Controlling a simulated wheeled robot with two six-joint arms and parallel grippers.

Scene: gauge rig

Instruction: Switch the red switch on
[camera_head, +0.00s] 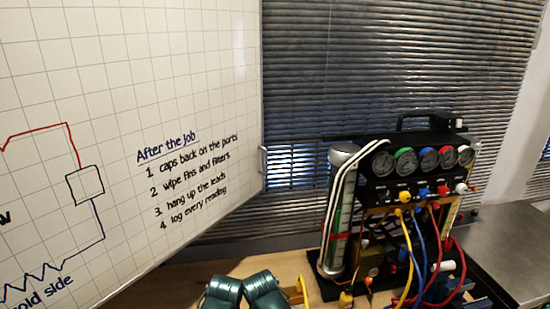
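The gauge rig (400,172) stands on the wooden bench at the right, with a row of round gauges along its top and several coloured knobs below them. A red knob (443,190) shows on the front of the rig, and a small red part (372,272) shows low down. I cannot tell whether either is the red switch, or make out any switch position. Neither of my grippers can be made out in this view.
Yellow, blue and red hoses (419,245) hang in front of the rig. Two dark green cylinders (243,290) are at the bottom edge. A whiteboard (120,110) fills the left. A grey metal counter (510,255) is at the right. Some bare bench (290,268) shows left of the rig.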

